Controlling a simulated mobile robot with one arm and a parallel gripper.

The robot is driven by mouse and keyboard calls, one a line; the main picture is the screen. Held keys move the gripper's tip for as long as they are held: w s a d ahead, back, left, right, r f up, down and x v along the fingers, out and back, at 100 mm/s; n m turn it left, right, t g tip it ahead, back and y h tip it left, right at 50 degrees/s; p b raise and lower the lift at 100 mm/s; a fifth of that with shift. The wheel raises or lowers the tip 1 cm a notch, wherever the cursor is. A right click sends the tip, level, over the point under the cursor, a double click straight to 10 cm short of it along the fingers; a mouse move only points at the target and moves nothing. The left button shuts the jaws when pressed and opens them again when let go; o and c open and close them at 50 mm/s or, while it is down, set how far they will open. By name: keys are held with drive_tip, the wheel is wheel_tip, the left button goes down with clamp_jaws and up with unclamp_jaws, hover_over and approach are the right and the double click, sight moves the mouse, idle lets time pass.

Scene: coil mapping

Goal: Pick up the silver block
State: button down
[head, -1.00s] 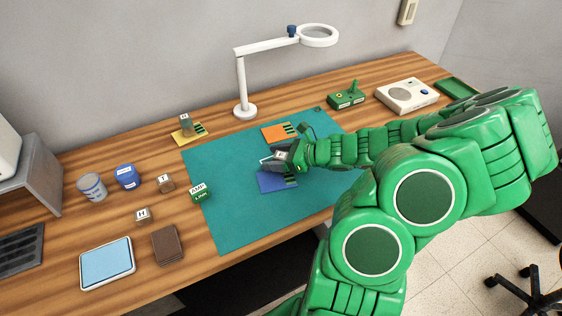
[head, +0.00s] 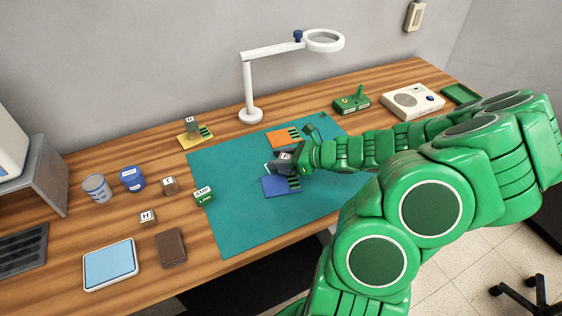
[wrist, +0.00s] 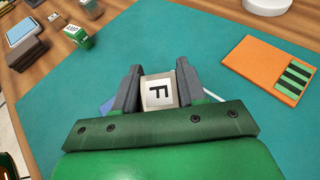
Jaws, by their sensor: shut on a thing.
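My gripper (head: 281,163) is over the teal mat (head: 235,225), just beyond the blue card (head: 279,187) in the head view. In the wrist view, my gripper (wrist: 157,88) is shut on a pale greyish block (wrist: 159,92) with a white top label lettered F. The dark fingers press on its two sides. The block's lower part is hidden by the gripper, and the head view shows little of it. A sliver of the blue card (wrist: 107,105) shows left of the fingers.
An orange card (head: 284,139) lies near the mat's back edge. Other lettered blocks stand left: one (head: 192,126) on a yellow card, one (head: 169,187) and one (head: 147,218) on the wood. A green block (head: 204,198) sits at the mat's left edge. A lamp (head: 247,90) stands behind.

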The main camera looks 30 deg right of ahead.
wheel_tip(320, 180, up, 8)
drive_tip(key=shift+r, duration=0.15)
drive_tip(key=shift+s+a+r, duration=0.1)
drive_tip(key=shift+s+r, duration=0.2)
drive_tip(key=shift+r, duration=0.05)
drive_tip(key=s+a+r+n+g+y, duration=0.2)
drive_tip(key=s+a, duration=0.1)
drive_tip(key=s, duration=0.5)
drive_tip(key=s+a+r+n+g+y, duration=0.1)
drive_tip(key=s+a+n+g, duration=0.15)
drive_tip(key=s, duration=0.65)
hover_over(275, 184)
drive_tip(key=s, duration=0.2)
drive_tip(key=f, duration=0.7)
drive_tip(key=shift+w+a+f, duration=0.1)
drive_tip(key=shift+w+f, duration=0.1)
drive_tip(key=shift+f, duration=0.2)
drive_tip(key=shift+w+f, duration=0.85)
drive_tip(key=shift+f, duration=0.25)
drive_tip(key=shift+d+f, duration=0.2)
drive_tip(key=shift+f, duration=1.25)
